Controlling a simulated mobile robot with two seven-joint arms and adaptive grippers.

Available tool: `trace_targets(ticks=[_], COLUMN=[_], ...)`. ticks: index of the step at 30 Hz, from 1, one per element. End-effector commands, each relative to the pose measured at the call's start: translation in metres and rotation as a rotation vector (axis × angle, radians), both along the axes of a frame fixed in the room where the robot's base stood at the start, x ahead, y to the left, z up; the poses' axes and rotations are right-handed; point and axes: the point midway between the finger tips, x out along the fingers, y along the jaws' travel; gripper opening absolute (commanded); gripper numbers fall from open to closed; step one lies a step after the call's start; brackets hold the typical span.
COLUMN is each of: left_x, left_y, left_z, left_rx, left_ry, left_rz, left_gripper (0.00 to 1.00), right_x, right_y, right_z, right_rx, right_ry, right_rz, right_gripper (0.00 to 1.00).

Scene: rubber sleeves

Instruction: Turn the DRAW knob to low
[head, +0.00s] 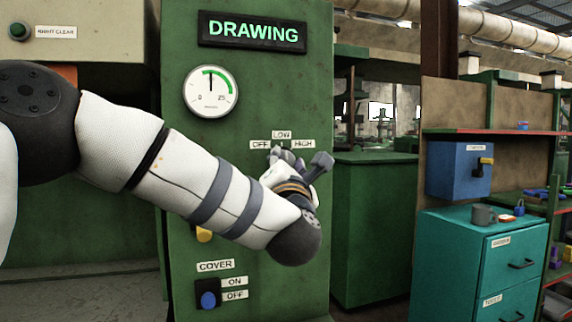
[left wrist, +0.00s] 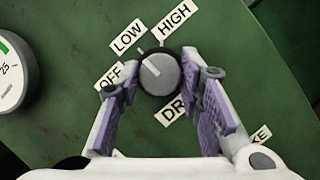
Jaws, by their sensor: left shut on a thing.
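The DRAW knob (left wrist: 161,73) is round and grey with a pale pointer line. In the left wrist view the line points up-left, roughly between the OFF label (left wrist: 108,76) and the LOW label (left wrist: 127,37). The HIGH label (left wrist: 174,24) is further round to the right. My left gripper (head: 291,158) is at the knob on the green panel (head: 185,150), with its purple-padded fingers on either side of it, shut on it. In the head view the gripper mostly hides the knob. My right gripper is not in view.
A DRAWING sign (head: 252,32) and a round gauge (head: 211,91) are above the knob. A yellow control (head: 204,235) and the blue COVER switch (head: 208,299) are below. A teal cabinet (head: 460,265) and a blue box (head: 455,170) stand at the right.

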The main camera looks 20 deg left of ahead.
Motion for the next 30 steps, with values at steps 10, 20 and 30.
trace_targets(ticks=[10,20,30], left_x=[-0.0004,-0.0003,-0.0003], left_y=[0.0006,0.0007,0.0004], left_z=[0.0014,0.0014,0.0008], left_rx=[0.049,0.048,0.048], left_ry=[0.031,0.032,0.032], left_rz=[0.0,0.001,0.0], left_gripper=[0.05,0.05,0.53], right_x=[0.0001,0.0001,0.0], right_y=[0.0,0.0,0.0], right_z=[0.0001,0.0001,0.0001], right_rx=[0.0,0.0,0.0], right_ry=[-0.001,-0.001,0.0], right_rz=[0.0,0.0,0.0], right_gripper=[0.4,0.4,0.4])
